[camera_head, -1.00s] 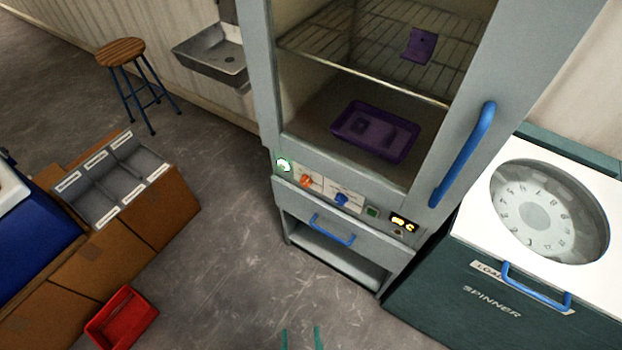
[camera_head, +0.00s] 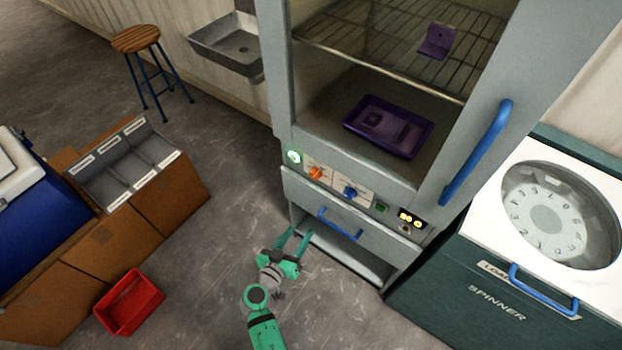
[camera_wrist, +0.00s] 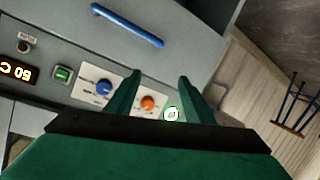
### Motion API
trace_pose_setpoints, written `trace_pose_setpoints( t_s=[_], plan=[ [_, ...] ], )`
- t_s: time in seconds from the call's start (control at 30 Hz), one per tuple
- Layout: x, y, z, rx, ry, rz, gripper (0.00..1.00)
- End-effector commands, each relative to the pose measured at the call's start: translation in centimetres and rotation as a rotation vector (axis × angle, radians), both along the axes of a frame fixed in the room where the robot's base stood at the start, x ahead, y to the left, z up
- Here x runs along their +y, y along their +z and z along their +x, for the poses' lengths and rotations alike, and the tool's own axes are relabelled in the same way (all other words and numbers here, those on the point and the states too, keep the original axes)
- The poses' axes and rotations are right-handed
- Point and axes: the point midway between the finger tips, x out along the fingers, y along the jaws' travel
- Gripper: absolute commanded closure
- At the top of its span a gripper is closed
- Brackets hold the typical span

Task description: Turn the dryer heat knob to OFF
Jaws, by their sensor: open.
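The dryer is a tall grey cabinet (camera_head: 400,180) with a glass door. Its panel carries an orange knob (camera_head: 316,173) and a blue knob (camera_head: 350,192); their labels are too small to read, so I cannot tell which is heat. My gripper (camera_head: 299,235) is open and empty, below and in front of the panel, apart from it. In the wrist view, the orange knob (camera_wrist: 148,103) appears between my two green fingers, and the blue knob (camera_wrist: 104,88) lies just left of them.
The panel also has a green-lit round indicator (camera_head: 294,157), a green button (camera_head: 382,208) and a lit display (camera_head: 411,218). A blue-handled drawer (camera_head: 340,225) sits below. The spinner (camera_head: 500,290) stands right. A red bin (camera_head: 130,302) lies on the floor left, with bare floor between.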

Motion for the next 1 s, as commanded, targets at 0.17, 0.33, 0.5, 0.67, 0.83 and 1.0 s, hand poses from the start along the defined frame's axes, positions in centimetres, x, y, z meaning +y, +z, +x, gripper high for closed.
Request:
trace_pose_setpoints(
  t_s=[0.17,0.33,0.5,0.67,0.83,1.0],
  plan=[
    [0.9,5.1,5.2,-0.161,-0.091,-0.059,0.52],
    [1.4,8.0,7.2,-0.255,-0.137,-0.086,0.52],
    [1.2,8.8,8.1,-0.28,-0.148,-0.092,0.52],
    [-0.1,8.8,9.8,-0.28,-0.15,-0.092,0.52],
    [-1.9,8.8,12.4,-0.279,-0.15,-0.092,0.52],
    [-3.3,8.8,14.6,-0.278,-0.148,-0.091,0.52]
  ],
)
